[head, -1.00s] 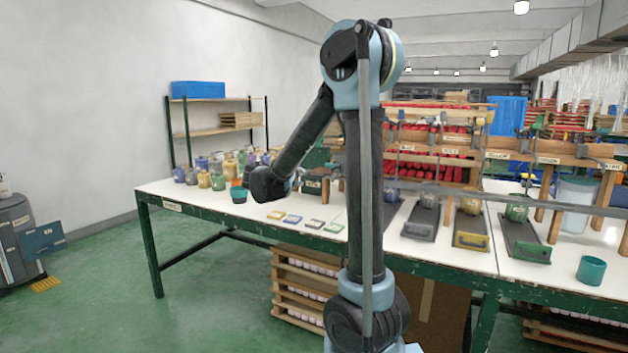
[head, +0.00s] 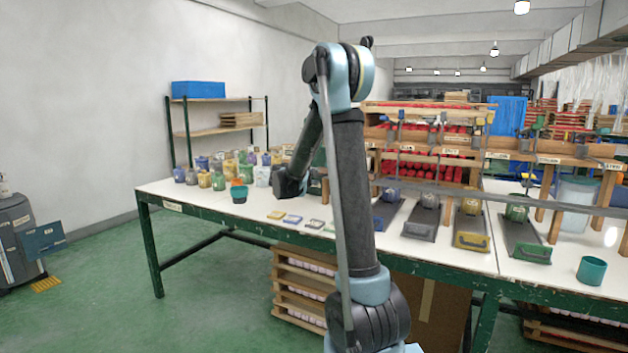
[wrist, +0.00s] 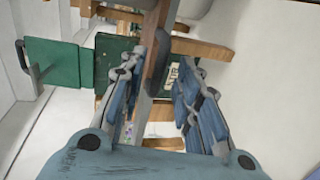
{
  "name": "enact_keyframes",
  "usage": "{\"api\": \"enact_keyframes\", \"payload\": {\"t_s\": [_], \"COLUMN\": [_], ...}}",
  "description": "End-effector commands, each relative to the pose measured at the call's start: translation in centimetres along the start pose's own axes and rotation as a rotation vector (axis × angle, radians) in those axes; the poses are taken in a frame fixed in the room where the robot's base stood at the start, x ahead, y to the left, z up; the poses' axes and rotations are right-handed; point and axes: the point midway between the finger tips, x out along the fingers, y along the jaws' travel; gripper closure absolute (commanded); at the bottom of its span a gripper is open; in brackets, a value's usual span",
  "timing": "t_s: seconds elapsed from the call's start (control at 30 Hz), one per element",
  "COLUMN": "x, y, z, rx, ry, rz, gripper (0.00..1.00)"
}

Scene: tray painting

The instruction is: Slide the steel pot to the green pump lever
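The green pump lever looks to be the green piece (head: 537,125) atop the rack at the right, above the green-marked bay (head: 525,240). A pot with a green band (head: 517,208) stands in that bay. I cannot tell which vessel is the steel pot. In the wrist view my gripper (wrist: 162,95) has its fingers spread, with a brown bar and a grey strip showing between or beyond them. A green plate (wrist: 50,65) on a grey bracket lies to the left of the fingers. In the head view my fingers are hidden behind my arm.
The white table (head: 405,255) carries several coloured jars (head: 217,180) at the left, small coloured pads (head: 292,219) and a teal cup (head: 591,270) at the right. Other bays, including a yellow one (head: 470,238), stand along the wooden rack.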

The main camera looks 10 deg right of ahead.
Motion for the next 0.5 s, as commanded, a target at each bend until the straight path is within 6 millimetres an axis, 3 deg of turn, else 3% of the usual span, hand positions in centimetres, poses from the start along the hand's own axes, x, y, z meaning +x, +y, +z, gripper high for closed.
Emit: {"api": "enact_keyframes", "payload": {"t_s": [0.2,0.5], "x": [2.4,3.0], "y": [0.0,0.0], "z": [0.1,0.0], "rx": [0.0,0.0], "ry": [-0.001,0.001], "rz": [0.0,0.0], "gripper": [0.7,0.7]}}
